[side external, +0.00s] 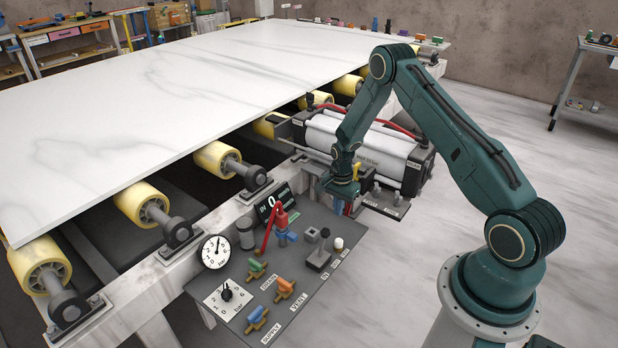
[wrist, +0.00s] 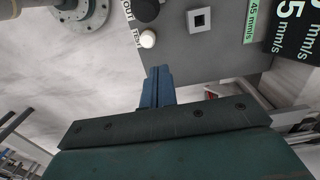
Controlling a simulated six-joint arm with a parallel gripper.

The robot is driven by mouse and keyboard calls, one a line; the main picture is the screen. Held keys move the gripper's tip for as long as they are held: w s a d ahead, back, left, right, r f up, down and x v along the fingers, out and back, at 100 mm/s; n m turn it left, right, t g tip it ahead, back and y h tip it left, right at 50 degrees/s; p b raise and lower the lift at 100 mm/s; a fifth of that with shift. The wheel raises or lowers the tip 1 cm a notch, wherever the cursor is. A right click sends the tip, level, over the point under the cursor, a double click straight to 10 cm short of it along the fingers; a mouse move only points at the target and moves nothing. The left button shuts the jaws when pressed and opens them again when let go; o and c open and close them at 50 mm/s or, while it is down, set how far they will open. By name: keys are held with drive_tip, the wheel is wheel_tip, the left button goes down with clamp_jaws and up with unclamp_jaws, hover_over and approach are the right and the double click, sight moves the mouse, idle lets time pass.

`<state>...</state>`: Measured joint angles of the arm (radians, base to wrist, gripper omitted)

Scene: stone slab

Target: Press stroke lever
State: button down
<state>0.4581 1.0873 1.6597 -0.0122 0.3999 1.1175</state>
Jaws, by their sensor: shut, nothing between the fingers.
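A small lever with a black knob (side external: 325,234) stands on the grey control panel (side external: 225,262), at its right side. I take it for the stroke lever. In the wrist view a black knob (wrist: 146,9) shows at the top edge, partly cut off, beside a label reading OUT. My gripper (side external: 341,208) is above the panel's far right end, beyond the lever and apart from it. In the wrist view its blue fingers (wrist: 157,75) are together and empty, pointing toward the white and black knobs.
A white knob (side external: 338,243) stands close to the lever. Nearby are a red-handled valve (side external: 281,219), a numeric display (side external: 273,203), a round gauge (side external: 214,251) and coloured valve handles (side external: 284,289). A large cylinder (side external: 365,150) lies behind my gripper. The stone slab (side external: 190,90) rests on yellow rollers.

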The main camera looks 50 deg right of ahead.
sight(325, 229)
drive_tip(key=shift+a+f, duration=1.7)
drive_tip(key=shift+a, duration=0.25)
drive_tip(key=shift+a, duration=0.15)
drive_tip(key=shift+a+r+h, duration=0.35)
drive_tip(key=shift+a+h, duration=0.5)
drive_tip(key=shift+a, duration=0.05)
drive_tip(key=shift+a+r+h, duration=0.3)
drive_tip(key=shift+a+h, duration=0.55)
drive_tip(key=a+h, duration=0.4)
drive_tip(key=shift+r, duration=0.1)
drive_tip(key=shift+a, duration=0.85)
